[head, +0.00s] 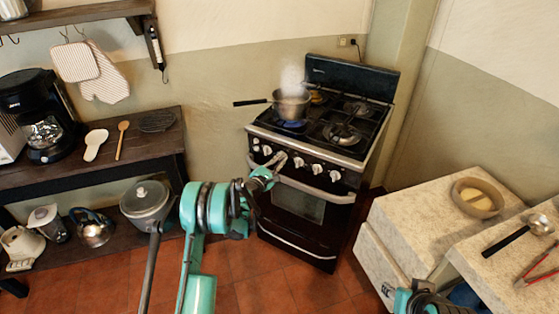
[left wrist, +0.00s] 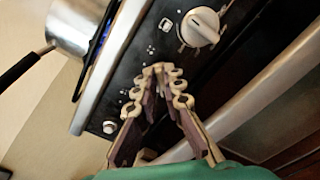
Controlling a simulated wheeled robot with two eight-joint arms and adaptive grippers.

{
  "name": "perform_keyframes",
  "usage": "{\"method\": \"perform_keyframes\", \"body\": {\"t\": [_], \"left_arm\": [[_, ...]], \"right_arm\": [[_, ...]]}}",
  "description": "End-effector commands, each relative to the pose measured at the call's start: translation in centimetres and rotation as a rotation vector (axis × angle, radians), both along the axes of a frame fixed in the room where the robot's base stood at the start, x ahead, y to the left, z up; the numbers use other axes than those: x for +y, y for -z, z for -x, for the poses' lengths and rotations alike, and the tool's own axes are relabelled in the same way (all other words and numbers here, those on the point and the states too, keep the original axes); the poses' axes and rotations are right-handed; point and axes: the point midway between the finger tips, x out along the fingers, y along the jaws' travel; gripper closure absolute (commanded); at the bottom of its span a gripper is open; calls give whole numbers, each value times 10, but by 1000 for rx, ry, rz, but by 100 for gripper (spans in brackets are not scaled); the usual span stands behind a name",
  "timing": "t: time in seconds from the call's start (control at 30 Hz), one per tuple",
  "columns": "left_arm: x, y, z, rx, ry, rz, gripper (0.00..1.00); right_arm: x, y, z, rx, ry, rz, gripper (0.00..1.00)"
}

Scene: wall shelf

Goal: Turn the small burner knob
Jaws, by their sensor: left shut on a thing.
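The black stove (head: 310,228) has a row of white knobs along its front panel. My left gripper (head: 276,161) reaches the left part of this row, its jaws closed at the panel. In the left wrist view its pale fingertips (left wrist: 160,72) come together against the dark panel. The knob between them is hidden by the fingers, and I cannot tell its size or angle. Another white knob (left wrist: 200,27) is clear of the fingers, up and to the right. A small round button (left wrist: 109,127) lies at lower left.
A steaming pot (head: 291,104) stands over a blue flame, its handle pointing left. The oven door handle (head: 318,193) runs just below the knobs. A counter with a bowl (head: 478,197) is at right. A dark shelf table (head: 90,163) is at left.

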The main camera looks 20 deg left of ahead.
Motion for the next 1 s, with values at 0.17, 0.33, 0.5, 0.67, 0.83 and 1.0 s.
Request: {"method": "perform_keyframes", "body": {"t": [0.17,0.33,0.5,0.67,0.83,1.0], "left_arm": [[-1,2,0,-44,0,-160,100],[-2,3,1,-85,1,-317,100],[-3,5,1,-128,1,-473,100],[-3,7,1,-168,1,-620,100],[-4,8,1,-211,1,-775,100],[-3,10,1,-253,1,-930,100]], "right_arm": [[0,0,0,0,0,0,60],[0,0,0,0,0,0,60],[0,0,0,0,0,0,60],[0,0,0,0,0,0,60],[0,0,0,0,0,0,60],[0,0,0,0,0,0,60]]}}
